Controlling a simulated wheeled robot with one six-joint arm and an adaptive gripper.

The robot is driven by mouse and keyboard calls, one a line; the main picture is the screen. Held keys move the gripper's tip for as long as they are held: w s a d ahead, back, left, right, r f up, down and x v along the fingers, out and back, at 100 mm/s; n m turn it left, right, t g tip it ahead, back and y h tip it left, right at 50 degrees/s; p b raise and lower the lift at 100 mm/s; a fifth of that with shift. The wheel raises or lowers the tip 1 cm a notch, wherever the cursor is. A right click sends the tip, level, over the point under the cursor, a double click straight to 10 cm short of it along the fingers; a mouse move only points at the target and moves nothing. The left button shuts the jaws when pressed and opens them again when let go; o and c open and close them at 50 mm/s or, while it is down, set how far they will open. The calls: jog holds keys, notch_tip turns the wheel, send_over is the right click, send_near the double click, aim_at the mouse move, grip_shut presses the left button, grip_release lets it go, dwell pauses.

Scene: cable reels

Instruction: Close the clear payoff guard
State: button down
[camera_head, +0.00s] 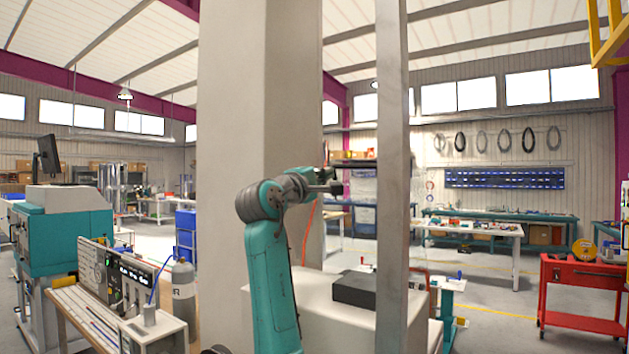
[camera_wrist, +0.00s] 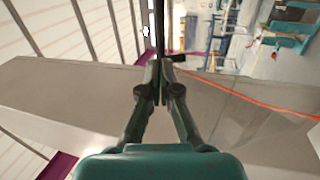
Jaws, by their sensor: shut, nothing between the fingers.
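My gripper (camera_head: 336,187) is at the end of my raised teal arm in the head view, in front of a wide pale column. In the wrist view my gripper (camera_wrist: 160,78) has its two dark fingers together with nothing held. A thin dark upright edge lies just beyond the fingertips there; I cannot tell if they touch it. I cannot make out the clear payoff guard for certain in either view. The column and post hide part of the area behind my gripper.
A grey post (camera_head: 393,130) stands right of my gripper. A black box (camera_head: 355,290) lies on a pale block below it. A red cart (camera_head: 582,295) is far right, and a teal machine (camera_head: 65,235) far left. Open floor shows between the benches and cart.

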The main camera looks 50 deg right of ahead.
aim_at(341, 167)
jog(key=shift+x, duration=2.6)
jog(key=shift+d, duration=0.2)
